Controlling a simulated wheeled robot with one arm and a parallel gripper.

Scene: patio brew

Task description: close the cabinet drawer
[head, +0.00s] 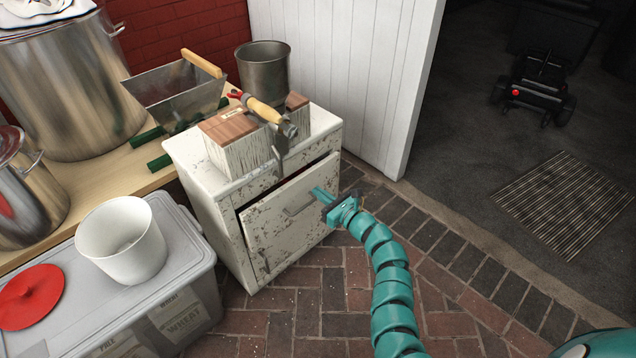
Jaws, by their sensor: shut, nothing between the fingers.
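The white, chipped-paint cabinet (225,232) stands near the middle of the head view. Its drawer (262,238) is partly out, with a dark gap showing along its top edge. The drawer has a handle (299,204) on its front. My gripper (318,192) is shut and empty. Its tip is at the right part of the drawer front, close to the handle; I cannot tell whether it touches.
A lidded bin (180,255) with a white bucket (122,242) is at the left. Brick floor (330,300) is clear in front.

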